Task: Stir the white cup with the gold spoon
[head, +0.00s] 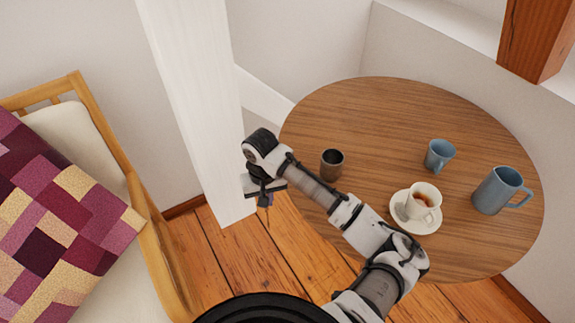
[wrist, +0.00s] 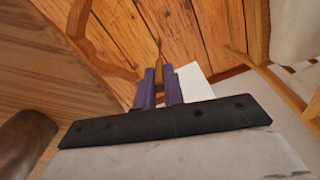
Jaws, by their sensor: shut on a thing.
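The white cup (head: 424,199) stands upright on a white saucer (head: 431,224) on the round table and holds brown liquid. A small greyish thing lies on the saucer's left side, too small to make out. My gripper (head: 265,199) hangs off the table's left edge, over the floor, well to the left of the cup. In the wrist view its purple fingers (wrist: 158,88) are shut on a thin gold-brown piece, the gold spoon (wrist: 158,57), which sticks out past the fingertips. Much of the spoon is hidden between the fingers.
The wooden table (head: 400,105) also holds a dark metal cup (head: 332,164), a blue cup (head: 439,155) and a blue pitcher (head: 499,190). A white post (head: 190,90) stands just behind my gripper. A wooden-framed seat (head: 120,165) with a patchwork cushion (head: 55,215) is at left.

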